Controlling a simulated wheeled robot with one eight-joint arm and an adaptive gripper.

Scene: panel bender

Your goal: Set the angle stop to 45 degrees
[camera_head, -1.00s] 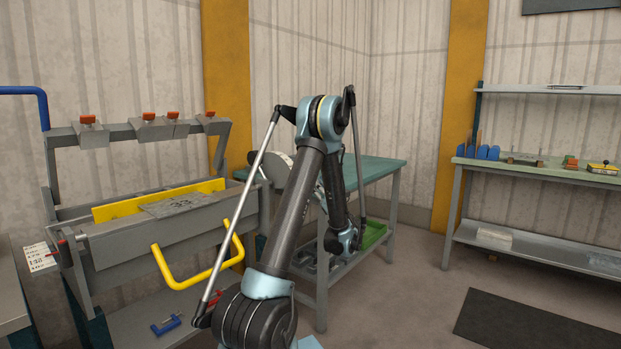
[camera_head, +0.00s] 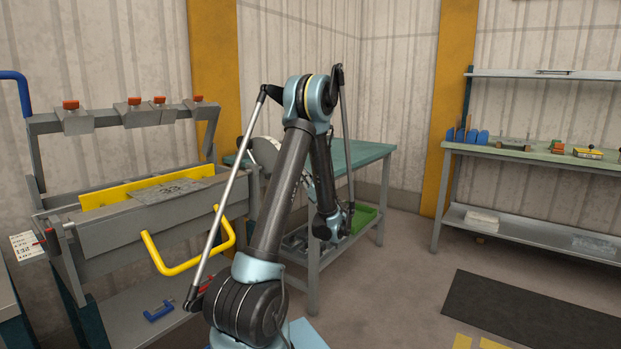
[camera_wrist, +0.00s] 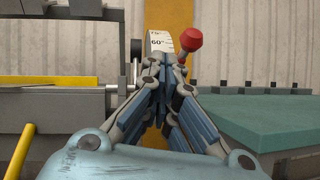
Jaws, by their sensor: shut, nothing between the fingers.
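The panel bender (camera_head: 150,225) stands at the left with a yellow bar handle (camera_head: 190,262) at its front. The angle stop's pale round scale plate (camera_head: 266,153) is at the bender's right end, partly hidden by my arm. In the wrist view the scale (camera_wrist: 160,41) shows a 60 degree mark, with a higher mark cut off above it. A red knob (camera_wrist: 189,40) on a short lever is just right of the scale. My gripper (camera_wrist: 160,62) is shut and empty, its fingertips overlapping the scale's lower part in the picture. I cannot tell whether they touch.
A teal-topped table (camera_head: 355,157) stands right of the bender, with a green bin (camera_head: 362,217) on its lower shelf. A workbench (camera_head: 545,163) with blocks and small parts is at the far right. A dark mat (camera_head: 535,310) lies on otherwise open floor.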

